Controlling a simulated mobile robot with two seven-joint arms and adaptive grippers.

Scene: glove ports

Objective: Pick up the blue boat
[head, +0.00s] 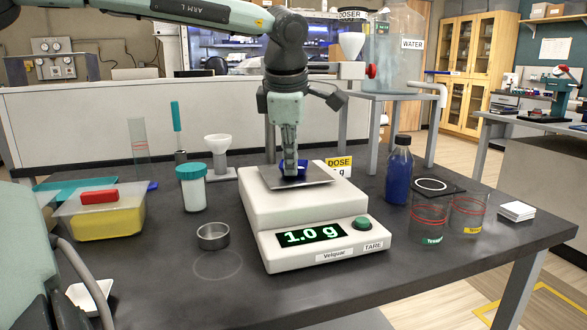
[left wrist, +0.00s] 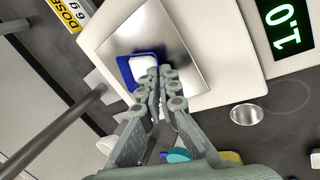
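The blue boat (head: 294,168) sits on the metal pan (head: 318,178) of the white scale (head: 300,212). In the left wrist view the boat (left wrist: 126,72) is a small open blue tray with white contents (left wrist: 142,65). My left gripper (head: 290,172) points straight down at the boat. Its fingertips (left wrist: 164,73) are close together at one edge of the boat, with the thin wall seemingly pinched between them. The fingers hide part of the boat. The display (head: 311,236) reads 1.0 g. My right gripper is not in view.
A white bottle with a teal lid (head: 192,188), a white funnel on a stand (head: 219,155) and a metal cup (head: 213,236) stand left of the scale. A blue bottle (head: 398,175) and glass beakers (head: 428,217) stand right. A DOSE sign (head: 340,165) is behind.

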